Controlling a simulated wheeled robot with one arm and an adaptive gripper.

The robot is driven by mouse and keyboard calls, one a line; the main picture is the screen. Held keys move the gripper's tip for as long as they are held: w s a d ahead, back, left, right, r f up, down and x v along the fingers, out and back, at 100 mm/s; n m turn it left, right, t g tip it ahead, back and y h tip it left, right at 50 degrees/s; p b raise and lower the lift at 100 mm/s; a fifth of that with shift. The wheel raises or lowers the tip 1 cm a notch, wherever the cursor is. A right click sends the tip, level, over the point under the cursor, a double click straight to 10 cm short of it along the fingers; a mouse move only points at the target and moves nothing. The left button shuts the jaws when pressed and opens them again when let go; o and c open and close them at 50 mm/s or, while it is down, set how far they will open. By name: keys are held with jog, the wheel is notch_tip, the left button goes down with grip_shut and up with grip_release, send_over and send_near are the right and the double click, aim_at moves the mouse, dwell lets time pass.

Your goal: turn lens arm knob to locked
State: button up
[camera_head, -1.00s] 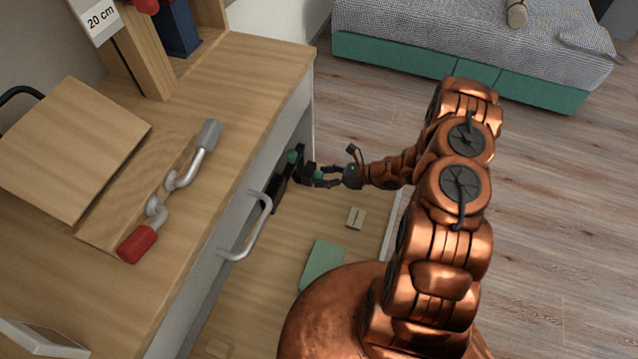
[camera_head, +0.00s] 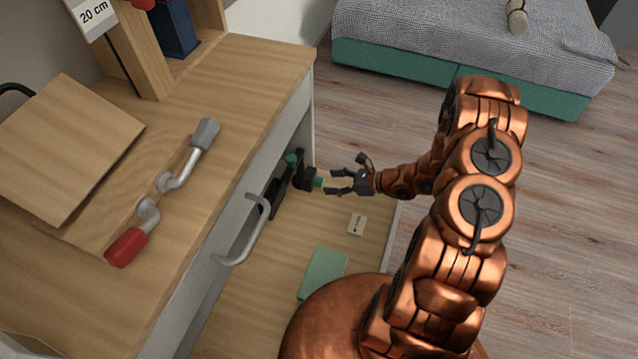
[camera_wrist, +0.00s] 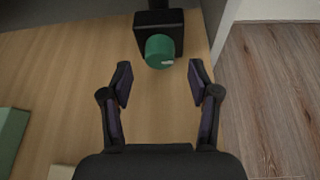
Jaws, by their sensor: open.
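A green cylindrical knob (camera_head: 318,181) sits on the end of a black block (camera_head: 304,178), part of a dark fixture inside the open desk drawer. In the wrist view the green knob (camera_wrist: 160,51) faces me, with a small pale mark at its lower right, in front of the black block (camera_wrist: 179,25). My gripper (camera_head: 335,183) is open and empty, to the right of the knob in the head view. In the wrist view my gripper (camera_wrist: 160,76) has its fingertips apart, with the knob just beyond them. No contact shows. I cannot read the knob's setting.
The drawer floor (camera_head: 250,290) holds a green book-like block (camera_head: 323,272) and a small pale tag (camera_head: 356,224). The drawer handle (camera_head: 247,235) sticks out beside the desk top (camera_head: 240,85). A bed (camera_head: 465,50) stands behind; open wood floor lies right.

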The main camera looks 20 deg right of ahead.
jog(key=v, duration=0.4)
jog(key=shift+w+p, duration=0.1)
jog(key=shift+p, duration=0.2)
jog(key=shift+s+d+r, duration=0.1)
jog(key=shift+s+r, duration=0.1)
jog(key=shift+r, duration=0.15)
jog(key=s+a+r+n+g, duration=0.5)
jog(key=s+a+r+n, duration=0.1)
jog(key=r, duration=0.5)
jog(key=s+a+r+n+g+h+p, duration=0.1)
jog(key=s+a+r+n+g, duration=0.4)
jog(key=r, duration=0.5)
jog(key=shift+s+a+r+n, duration=0.35)
jog(key=shift+s+a+n, duration=0.65)
jog(key=shift+n, duration=0.9)
jog(key=shift+s+d, duration=0.15)
jog(key=shift+d, duration=0.05)
